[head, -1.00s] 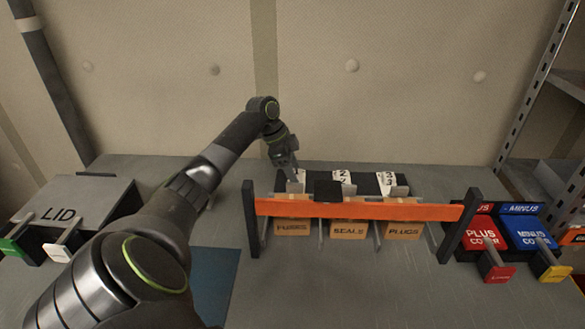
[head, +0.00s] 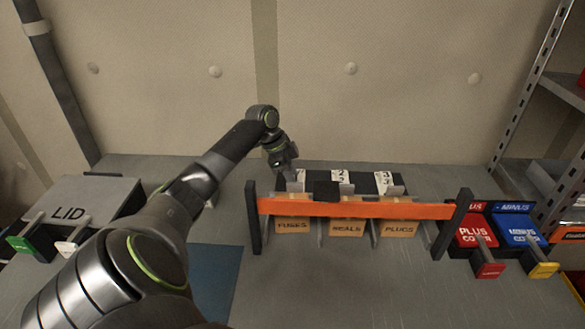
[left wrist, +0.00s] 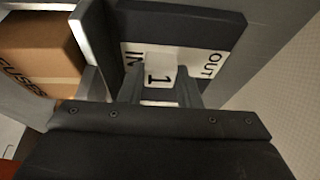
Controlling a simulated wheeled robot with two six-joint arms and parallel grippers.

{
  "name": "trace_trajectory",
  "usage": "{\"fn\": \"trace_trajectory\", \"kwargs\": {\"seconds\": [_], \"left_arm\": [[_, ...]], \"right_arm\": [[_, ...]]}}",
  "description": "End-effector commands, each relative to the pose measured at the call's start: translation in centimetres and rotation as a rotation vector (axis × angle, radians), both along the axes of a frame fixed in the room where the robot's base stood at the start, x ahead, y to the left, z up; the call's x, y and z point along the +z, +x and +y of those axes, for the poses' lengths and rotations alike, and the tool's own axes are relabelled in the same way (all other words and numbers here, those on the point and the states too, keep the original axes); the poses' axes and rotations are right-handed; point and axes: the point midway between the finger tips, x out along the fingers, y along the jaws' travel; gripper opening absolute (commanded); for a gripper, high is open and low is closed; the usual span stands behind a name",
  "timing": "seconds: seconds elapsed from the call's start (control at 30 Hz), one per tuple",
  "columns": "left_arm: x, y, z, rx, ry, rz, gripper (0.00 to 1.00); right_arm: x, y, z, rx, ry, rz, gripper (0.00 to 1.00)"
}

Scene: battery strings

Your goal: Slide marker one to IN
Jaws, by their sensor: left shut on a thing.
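The dark strip behind the bins carries white number plates. In the left wrist view, the plate for marker one (left wrist: 155,83) reads "1", with the IN label (left wrist: 132,60) on the left and the OUT label (left wrist: 212,64) on the right. My left gripper (left wrist: 158,92) is shut on the pale marker one, which stands between the two labels. The fingers and palm hide part of it. In the head view, my left gripper (head: 286,176) is at the left end of the strip. Number plates 2 (head: 341,177) and 3 (head: 386,180) are to its right. My right gripper is not in view.
An orange bar (head: 420,211) between dark posts crosses in front of the fuses (head: 292,227), seals (head: 346,229) and plugs (head: 397,229) bins. A lid box (head: 95,197) stands left; red (head: 476,232) and blue (head: 518,230) cover bins stand right.

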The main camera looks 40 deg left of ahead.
Motion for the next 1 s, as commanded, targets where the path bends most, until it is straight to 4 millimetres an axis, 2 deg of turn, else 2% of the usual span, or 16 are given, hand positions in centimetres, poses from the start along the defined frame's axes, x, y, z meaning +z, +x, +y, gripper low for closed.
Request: {"fn": "trace_trajectory", "kwargs": {"seconds": [0.23, 0.27, 0.43, 0.77, 0.87, 1.0], "left_arm": [[0.0, -0.3, -0.4, -0.010, -0.011, 0.010, 0.00], [0.0, -0.3, -0.4, -0.010, -0.011, 0.010, 0.32], [0.0, -0.2, -0.4, -0.009, -0.009, 0.008, 0.53], [0.3, -0.2, -0.1, -0.008, -0.006, 0.006, 0.53], [1.2, -0.5, 0.2, -0.007, -0.004, 0.006, 0.53], [3.8, -1.2, 1.1, -0.007, -0.001, 0.005, 0.53]], "right_arm": [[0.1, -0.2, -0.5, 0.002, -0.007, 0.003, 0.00], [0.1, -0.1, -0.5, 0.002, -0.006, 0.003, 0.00], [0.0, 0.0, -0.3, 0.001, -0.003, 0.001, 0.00], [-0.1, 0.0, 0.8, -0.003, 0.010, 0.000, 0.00], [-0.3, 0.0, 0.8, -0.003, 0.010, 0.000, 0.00], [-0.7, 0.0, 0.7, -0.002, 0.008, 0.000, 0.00]]}}
